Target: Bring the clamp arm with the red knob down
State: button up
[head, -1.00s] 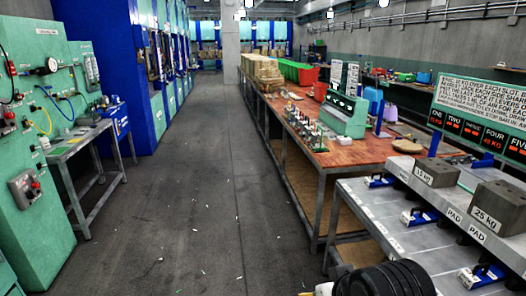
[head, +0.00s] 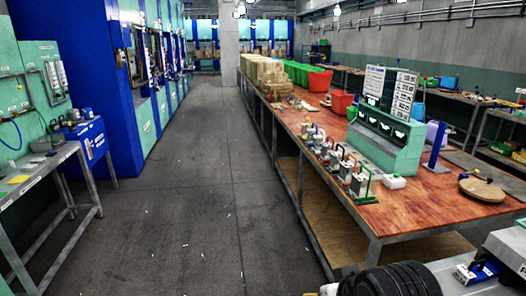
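A row of several small clamp fixtures (head: 335,158) stands on the near left part of the wooden workbench (head: 415,215), in front of a green console. They have grey bases and coloured parts, among them yellow, red, orange and green. A reddish part shows on one near the middle of the row, but it is too small to tell whether it is the red knob, or whether its arm is up or down. The black ribbed part at the bottom edge appears to be my folded arm. My gripper is not in view, and the fixtures stand well ahead of it.
The green console (head: 385,140) with dark displays stands behind the clamps. Cardboard boxes (head: 270,72) and a red bin (head: 341,101) are farther along. A round wooden board (head: 482,189) lies at right.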

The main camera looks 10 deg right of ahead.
aim_at(424, 101)
jog(key=i+l+u, duration=0.15)
jog(key=i, duration=2.1)
jog(key=i+z, duration=0.4)
jog(key=i, duration=0.15)
jog(key=i+j+z, duration=0.25)
jog(key=i+z, duration=0.2)
jog(key=i+j+z, duration=0.4)
jog(key=i, duration=0.15)
